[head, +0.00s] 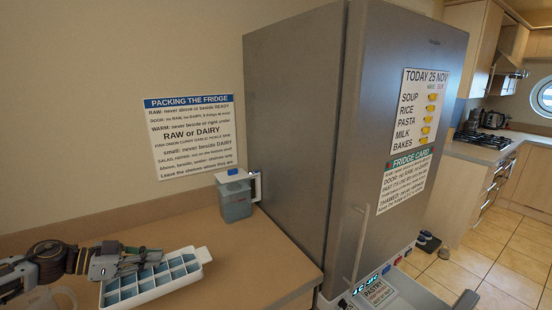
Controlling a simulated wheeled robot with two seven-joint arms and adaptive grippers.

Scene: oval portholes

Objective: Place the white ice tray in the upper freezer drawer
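The white ice tray (188,279) with pale blue cells lies on the wooden counter at the lower left. My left gripper (150,258) reaches in from the left over the tray's far left part and covers some of its cells. I cannot tell whether its fingers are open or closed on the tray's edge. A freezer drawer (412,291) stands pulled out low at the front of the tall grey fridge-freezer (300,130). The lower part of the drawer is cut off by the frame. My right gripper is not clearly visible.
A grey-blue container with a white lid (235,199) stands on the counter (255,260) against the fridge side. A pale mug-like item (50,299) is at the lower left edge. Dark items (428,242) lie on the tiled floor beyond the drawer. The counter right of the tray is clear.

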